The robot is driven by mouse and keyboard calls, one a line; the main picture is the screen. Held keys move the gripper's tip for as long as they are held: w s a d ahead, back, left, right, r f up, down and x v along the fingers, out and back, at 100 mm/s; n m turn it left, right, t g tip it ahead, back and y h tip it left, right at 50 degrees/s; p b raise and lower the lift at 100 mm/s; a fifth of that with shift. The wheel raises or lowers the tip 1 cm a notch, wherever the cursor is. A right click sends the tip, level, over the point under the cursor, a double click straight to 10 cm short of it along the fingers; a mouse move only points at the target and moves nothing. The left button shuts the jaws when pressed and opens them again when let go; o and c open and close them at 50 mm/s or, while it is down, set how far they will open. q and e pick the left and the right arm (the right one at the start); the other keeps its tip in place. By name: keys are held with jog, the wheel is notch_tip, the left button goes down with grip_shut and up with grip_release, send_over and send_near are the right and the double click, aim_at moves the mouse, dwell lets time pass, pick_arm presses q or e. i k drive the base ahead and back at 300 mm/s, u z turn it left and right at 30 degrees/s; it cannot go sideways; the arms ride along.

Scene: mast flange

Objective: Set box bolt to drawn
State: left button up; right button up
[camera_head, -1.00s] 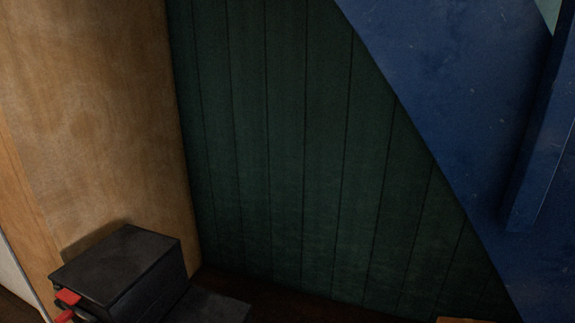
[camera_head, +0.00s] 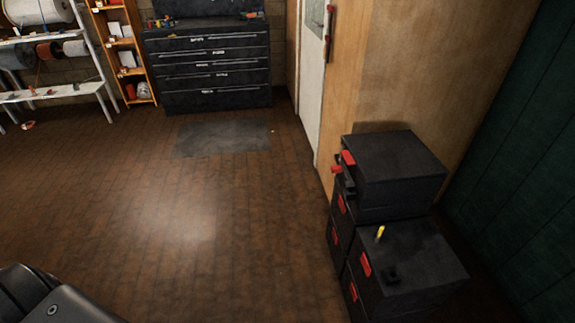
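I cannot make out a part that is surely the box bolt. Several black boxes stand stacked at the right against the wooden wall; an upper box (camera_head: 395,170) has red pieces (camera_head: 347,158) at its left edge. A lower box (camera_head: 405,275) in front has a red patch on its side and a small yellow upright piece (camera_head: 380,233) on top. Whether any of these is a bolt, I cannot tell. Neither of my grippers is in view.
A black drawer cabinet (camera_head: 207,68) stands at the back beside an orange shelf (camera_head: 125,50) and a white rack (camera_head: 50,96). A grey mat (camera_head: 222,138) lies before the cabinet. A white door (camera_head: 312,70) is right of it.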

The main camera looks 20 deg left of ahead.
aim_at(341, 168)
jog(key=z, duration=0.45)
jog(key=i, duration=0.95)
jog(key=z, duration=0.2)
